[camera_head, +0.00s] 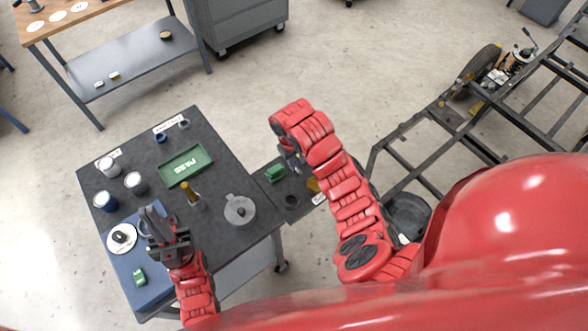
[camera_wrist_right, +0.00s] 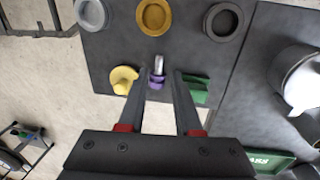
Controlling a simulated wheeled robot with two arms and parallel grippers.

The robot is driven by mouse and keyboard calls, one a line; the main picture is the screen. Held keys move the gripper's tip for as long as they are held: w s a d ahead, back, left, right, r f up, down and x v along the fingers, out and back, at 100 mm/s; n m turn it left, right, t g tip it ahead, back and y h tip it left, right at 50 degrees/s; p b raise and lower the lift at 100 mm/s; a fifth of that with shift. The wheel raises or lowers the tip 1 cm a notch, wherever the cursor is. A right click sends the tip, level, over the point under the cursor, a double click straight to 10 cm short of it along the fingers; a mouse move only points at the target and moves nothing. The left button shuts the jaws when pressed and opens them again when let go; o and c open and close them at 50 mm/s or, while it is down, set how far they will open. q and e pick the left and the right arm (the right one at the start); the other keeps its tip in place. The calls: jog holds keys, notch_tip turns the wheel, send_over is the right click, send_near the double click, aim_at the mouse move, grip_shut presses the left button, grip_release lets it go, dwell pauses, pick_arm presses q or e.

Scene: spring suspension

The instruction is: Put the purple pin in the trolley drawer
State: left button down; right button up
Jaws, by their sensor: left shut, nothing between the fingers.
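The purple pin (camera_wrist_right: 156,80), with a silver shaft, is over the dark side shelf in the right wrist view, between a yellow hooked part and a green part. My right gripper (camera_wrist_right: 160,72) is open, one finger on each side of the pin with gaps showing; I cannot tell how far above it the fingertips are. In the head view the right gripper (camera_head: 289,160) hangs over the shelf and the pin is not discernible. My left gripper (camera_head: 160,225) is shut and empty above the left table's blue mat. A grey drawer cabinet on casters (camera_head: 240,22) stands at the top; no open drawer shows.
The yellow part (camera_wrist_right: 123,80) and green part (camera_wrist_right: 196,88) flank the pin closely. Several rings, including an amber one (camera_wrist_right: 154,15), lie beyond. The dark table (camera_head: 225,160) holds a green PASS tray (camera_head: 185,165) and cans. A metal frame (camera_head: 440,105) stands at right.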

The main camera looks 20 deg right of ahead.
aim_at(299, 171)
jog(key=shift+f, duration=0.5)
jog(key=shift+d+f, duration=0.15)
jog(key=shift+f, duration=0.35)
jog(key=shift+f+p, duration=0.35)
jog(key=shift+p, duration=0.1)
jog(key=shift+w+d+f+p, duration=0.15)
jog(key=shift+f+p, duration=0.35)
jog(key=shift+f, duration=0.4)
jog(key=shift+d+f, duration=0.1)
jog(key=shift+f, duration=0.7)
grip_shut()
